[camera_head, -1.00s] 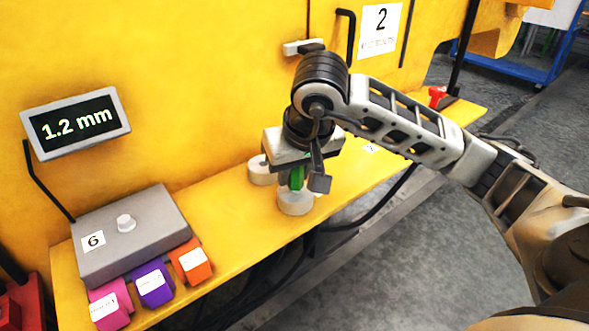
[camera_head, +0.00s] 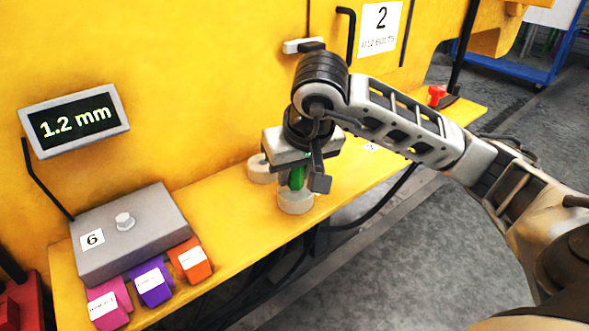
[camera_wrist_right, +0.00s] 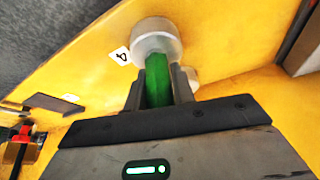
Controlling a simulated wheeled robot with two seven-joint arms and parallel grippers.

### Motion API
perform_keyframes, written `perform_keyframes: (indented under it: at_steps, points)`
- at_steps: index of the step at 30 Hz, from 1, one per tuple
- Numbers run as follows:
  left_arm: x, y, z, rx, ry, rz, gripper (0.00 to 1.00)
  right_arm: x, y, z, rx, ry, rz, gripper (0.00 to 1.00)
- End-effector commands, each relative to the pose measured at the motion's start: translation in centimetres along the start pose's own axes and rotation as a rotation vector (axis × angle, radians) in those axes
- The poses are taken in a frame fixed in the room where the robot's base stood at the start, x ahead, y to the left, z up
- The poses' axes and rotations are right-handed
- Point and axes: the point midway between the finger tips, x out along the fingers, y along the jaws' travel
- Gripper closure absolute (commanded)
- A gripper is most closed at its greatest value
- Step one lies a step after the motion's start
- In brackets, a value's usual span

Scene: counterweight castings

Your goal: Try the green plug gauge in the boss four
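The green plug gauge (camera_head: 297,177) is upright between the fingers of my right gripper (camera_head: 307,180), which is shut on it. The gauge also shows in the right wrist view (camera_wrist_right: 158,82), with the gripper's fingers (camera_wrist_right: 158,92) on both sides. Its lower end meets the top of a pale round boss (camera_head: 296,203). In the right wrist view this boss (camera_wrist_right: 156,38) stands beside a label reading 4 (camera_wrist_right: 120,56). I cannot tell how deep the gauge sits, as its tip is hidden. My left gripper is not in view.
A second pale boss (camera_head: 260,170) stands just behind. At left are a grey box (camera_head: 130,230) labelled 6, a display (camera_head: 75,120) reading 1.2 mm, and pink (camera_head: 108,303), purple (camera_head: 150,283) and orange (camera_head: 190,260) blocks. The yellow ledge (camera_head: 225,215) is clear between them.

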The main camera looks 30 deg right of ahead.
Motion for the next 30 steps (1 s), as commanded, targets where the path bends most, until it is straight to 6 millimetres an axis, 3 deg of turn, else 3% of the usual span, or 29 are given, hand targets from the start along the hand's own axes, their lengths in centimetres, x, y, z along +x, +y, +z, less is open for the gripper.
perform_keyframes:
  at_steps: [1, 3, 4, 16, 19, 30]
  points:
    - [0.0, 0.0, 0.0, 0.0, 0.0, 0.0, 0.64, 0.0, 0.0, 0.0, 0.0, 0.001, -0.001, 0.72]
    - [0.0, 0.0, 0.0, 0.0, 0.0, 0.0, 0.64, 0.0, 0.0, 0.0, 0.0, 0.001, -0.001, 0.53]
    - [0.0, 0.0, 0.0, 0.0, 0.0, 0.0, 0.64, 0.0, 0.0, 0.0, 0.0, 0.001, -0.001, 0.5]
    - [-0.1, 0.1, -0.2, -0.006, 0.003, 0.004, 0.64, 0.0, 0.0, 0.0, 0.0, 0.0, 0.0, 0.5]
    - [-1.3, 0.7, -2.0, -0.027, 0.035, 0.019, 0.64, -0.2, 0.0, 0.0, 0.0, 0.001, -0.001, 0.5]
    - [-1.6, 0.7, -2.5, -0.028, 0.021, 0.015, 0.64, -10.0, 0.1, -0.4, 0.0, 0.01, 0.001, 0.5]
